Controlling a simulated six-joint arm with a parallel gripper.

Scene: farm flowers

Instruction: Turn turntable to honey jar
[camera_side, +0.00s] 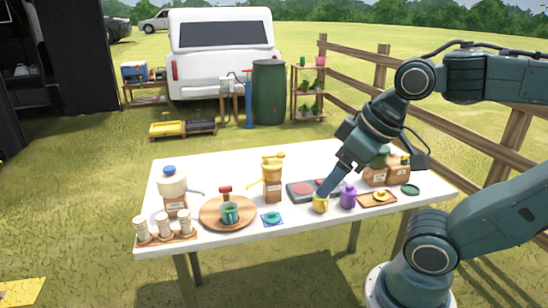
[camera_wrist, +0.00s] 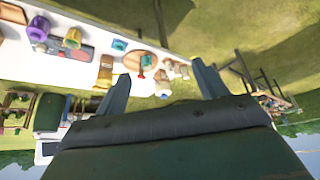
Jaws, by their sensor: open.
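The turntable appears to be the round wooden board (camera_side: 208,215) at the left of the white table; a teal mug (camera_side: 230,214) and a small red-topped item stand on it. In the wrist view the board (camera_wrist: 132,64) shows beyond my fingers. A tall amber container with a yellow top (camera_side: 273,180) stands right of the board and may be the honey jar; its label is unreadable. My gripper (camera_wrist: 160,70) is open, with nothing visible between its fingers. In the side view its end is near a yellow cup (camera_side: 320,204), apart from the board; contact with the cup is unclear.
A purple jar (camera_side: 348,197) and a dark tray (camera_side: 301,190) are near my gripper.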

